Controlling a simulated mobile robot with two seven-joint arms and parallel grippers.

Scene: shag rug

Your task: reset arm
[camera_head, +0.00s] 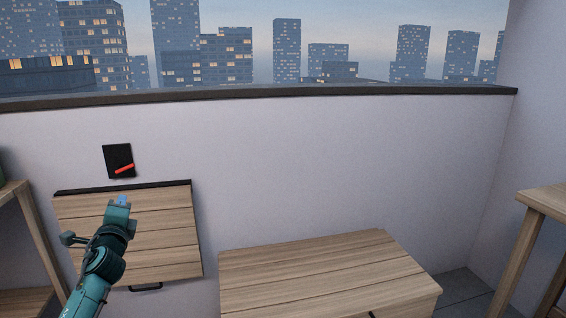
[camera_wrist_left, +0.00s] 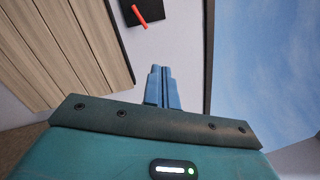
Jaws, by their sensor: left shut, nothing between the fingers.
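My left gripper (camera_head: 122,200) comes in from the lower left in the head view, raised in front of a slatted wooden wall panel. In the left wrist view its blue fingers (camera_wrist_left: 162,88) are together with nothing between them. The fingers point toward the pale wall, and I see no contact with it. My right arm and gripper do not show in either view.
The slatted panel (camera_head: 165,225) has a dark top edge and a handle (camera_head: 146,288) below. A black plate with a red lever (camera_head: 124,169) is above it. A wooden chest (camera_head: 315,275) stands centre right, a wooden table (camera_head: 545,200) far right, and a wooden shelf frame (camera_head: 38,235) far left.

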